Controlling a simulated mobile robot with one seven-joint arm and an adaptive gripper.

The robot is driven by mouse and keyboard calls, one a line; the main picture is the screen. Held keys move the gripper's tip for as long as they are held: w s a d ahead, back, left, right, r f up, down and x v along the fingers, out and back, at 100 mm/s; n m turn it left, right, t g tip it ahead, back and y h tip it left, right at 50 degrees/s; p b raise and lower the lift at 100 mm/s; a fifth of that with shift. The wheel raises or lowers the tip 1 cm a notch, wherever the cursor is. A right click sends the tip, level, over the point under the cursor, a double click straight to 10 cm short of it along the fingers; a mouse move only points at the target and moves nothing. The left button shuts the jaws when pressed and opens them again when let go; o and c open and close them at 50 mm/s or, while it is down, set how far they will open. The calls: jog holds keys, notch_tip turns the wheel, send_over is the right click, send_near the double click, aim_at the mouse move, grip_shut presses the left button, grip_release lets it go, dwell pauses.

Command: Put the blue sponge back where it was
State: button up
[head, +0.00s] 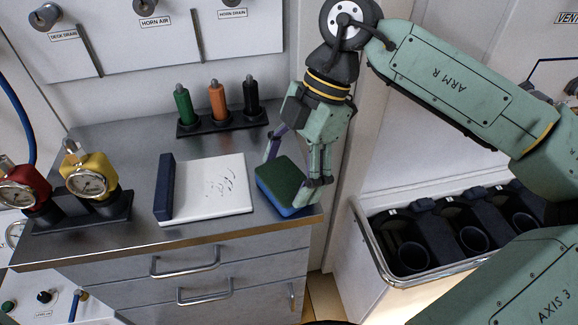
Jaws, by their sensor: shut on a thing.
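The blue sponge (266,201) has a dark green top and blue sides. It is at the right end of the steel counter, close to the front right corner and just right of a white pad. My gripper (299,170) reaches down over it from above, with one finger at its far left side and the other at its right end. The gripper is shut on the sponge. The sponge looks slightly tilted, and I cannot tell whether its underside touches the counter.
The white pad (226,182) with dark scribbles and a navy edge lies left of the sponge. Green, orange and black markers (217,102) stand in a rack behind. Red and yellow gauges (90,182) stand at the left. A tray with black cups (374,262) is lower right. The counter's front strip (150,248) is clear.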

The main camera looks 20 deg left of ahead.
jog(key=o, duration=1)
jog(key=b+v, duration=0.1)
jog(key=v, duration=1.1)
jog(key=shift+r+b, duration=0.1)
jog(key=shift+b, duration=0.25)
